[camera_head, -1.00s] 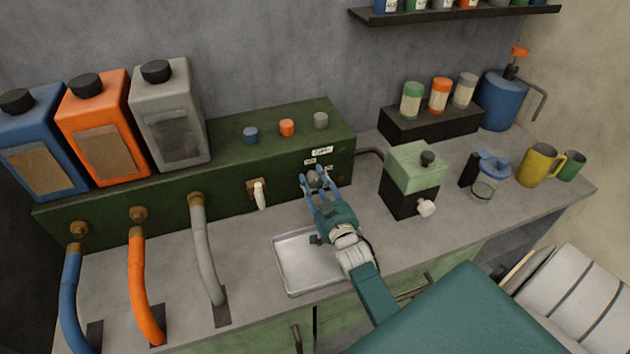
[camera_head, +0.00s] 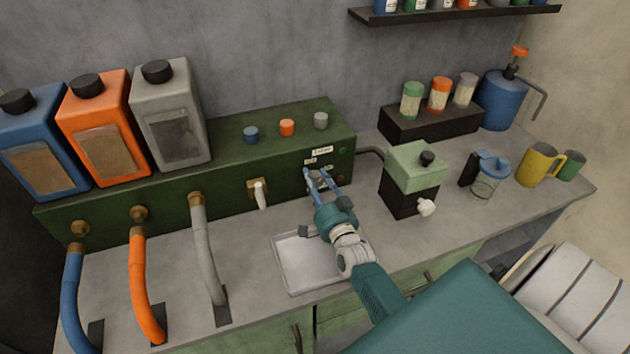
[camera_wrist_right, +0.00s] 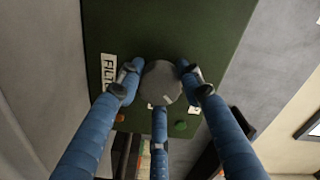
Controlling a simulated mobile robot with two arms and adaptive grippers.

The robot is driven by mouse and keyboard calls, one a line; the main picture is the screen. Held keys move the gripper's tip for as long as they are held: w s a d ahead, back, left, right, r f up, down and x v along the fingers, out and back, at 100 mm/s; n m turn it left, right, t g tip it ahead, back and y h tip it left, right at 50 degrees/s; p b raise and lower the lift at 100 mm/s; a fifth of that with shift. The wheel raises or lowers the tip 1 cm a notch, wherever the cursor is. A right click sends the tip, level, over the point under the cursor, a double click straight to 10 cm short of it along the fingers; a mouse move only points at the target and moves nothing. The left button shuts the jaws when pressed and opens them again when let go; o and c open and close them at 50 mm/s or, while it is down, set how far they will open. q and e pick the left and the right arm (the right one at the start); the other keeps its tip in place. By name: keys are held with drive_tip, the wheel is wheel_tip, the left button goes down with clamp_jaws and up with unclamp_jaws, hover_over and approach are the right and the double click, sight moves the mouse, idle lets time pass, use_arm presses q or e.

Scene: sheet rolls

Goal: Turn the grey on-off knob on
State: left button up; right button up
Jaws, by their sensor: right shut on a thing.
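The grey on-off knob (camera_wrist_right: 160,84) is on the front of the green machine box (camera_head: 268,158). In the right wrist view it sits between the blue fingers of my right gripper (camera_wrist_right: 160,88), which is shut on it from both sides, with a third finger below. In the head view the right gripper (camera_head: 321,178) reaches the right end of the box front and its fingers mostly hide the knob. White labels (camera_head: 321,151) are above the knob, and a red and a green dot show beside it. The left gripper is not in view.
A metal tray (camera_head: 290,277) lies below my right gripper. A black and green grinder (camera_head: 412,192) stands to the right. Blue, orange and grey canisters (camera_head: 170,128) stand at the left, with hoses in front. A white-handled tap (camera_head: 261,195) is left of the knob.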

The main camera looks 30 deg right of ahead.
drive_tip(key=m+b, duration=0.1)
drive_tip(key=m, duration=0.3)
drive_tip(key=shift+f+m, duration=0.1)
drive_tip(key=shift+m, duration=0.2)
drive_tip(key=shift+m+b, duration=0.7)
drive_tip(key=shift+m, duration=1.6)
drive_tip(key=o, duration=1.2)
drive_tip(key=shift+d, duration=0.1)
drive_tip(key=shift+s, duration=0.1)
drive_tip(key=v, duration=1.2)
